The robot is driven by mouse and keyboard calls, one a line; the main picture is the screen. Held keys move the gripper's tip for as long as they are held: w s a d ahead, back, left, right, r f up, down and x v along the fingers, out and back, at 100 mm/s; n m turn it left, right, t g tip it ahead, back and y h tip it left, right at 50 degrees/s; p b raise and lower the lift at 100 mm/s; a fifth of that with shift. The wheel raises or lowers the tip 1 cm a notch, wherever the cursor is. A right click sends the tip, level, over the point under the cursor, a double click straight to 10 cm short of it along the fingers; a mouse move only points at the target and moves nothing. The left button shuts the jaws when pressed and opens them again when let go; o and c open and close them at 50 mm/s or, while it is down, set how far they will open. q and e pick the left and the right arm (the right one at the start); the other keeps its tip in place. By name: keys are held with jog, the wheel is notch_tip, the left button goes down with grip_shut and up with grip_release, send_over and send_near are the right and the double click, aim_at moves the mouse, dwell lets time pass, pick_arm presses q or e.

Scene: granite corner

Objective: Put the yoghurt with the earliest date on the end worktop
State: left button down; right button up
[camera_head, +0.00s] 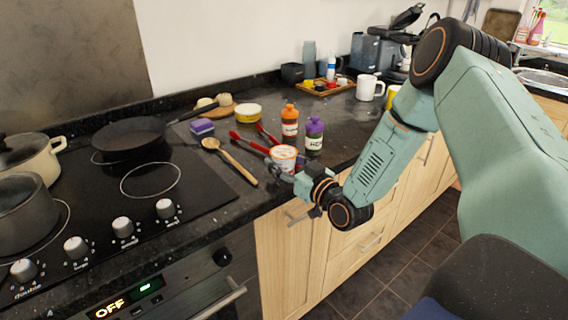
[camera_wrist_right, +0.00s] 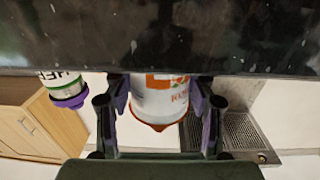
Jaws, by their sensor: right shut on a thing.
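My right gripper (camera_head: 287,170) is shut on a white pot with an orange-red rim (camera_head: 284,157), at the front edge of the dark worktop (camera_head: 340,135). In the right wrist view the pot (camera_wrist_right: 160,100) sits between the two fingers, with orange markings and partly hidden lettering. No date can be read on it. I cannot tell whether it still touches the worktop. A further worktop with a sink (camera_head: 545,77) shows at the far right. My left gripper is not in view.
A purple-capped jar (camera_head: 314,136) and an orange-capped bottle (camera_head: 290,121) stand close behind the pot. Red-handled utensils (camera_head: 248,143) and a wooden spoon (camera_head: 230,162) lie to its left. The hob (camera_head: 150,182) holds pans. A tray (camera_head: 327,90) and white mug (camera_head: 369,88) stand further back.

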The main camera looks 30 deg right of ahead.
jog(key=shift+s+a+f+b, duration=0.1)
jog(key=shift+s+a+b, duration=0.1)
jog(key=shift+s+b, duration=0.1)
jog(key=o, duration=1)
jog(key=shift+w, duration=0.1)
jog(key=o, duration=0.3)
jog(key=shift+w+d+f, duration=0.1)
jog(key=shift+d, duration=0.05)
jog(key=shift+o, duration=0.3)
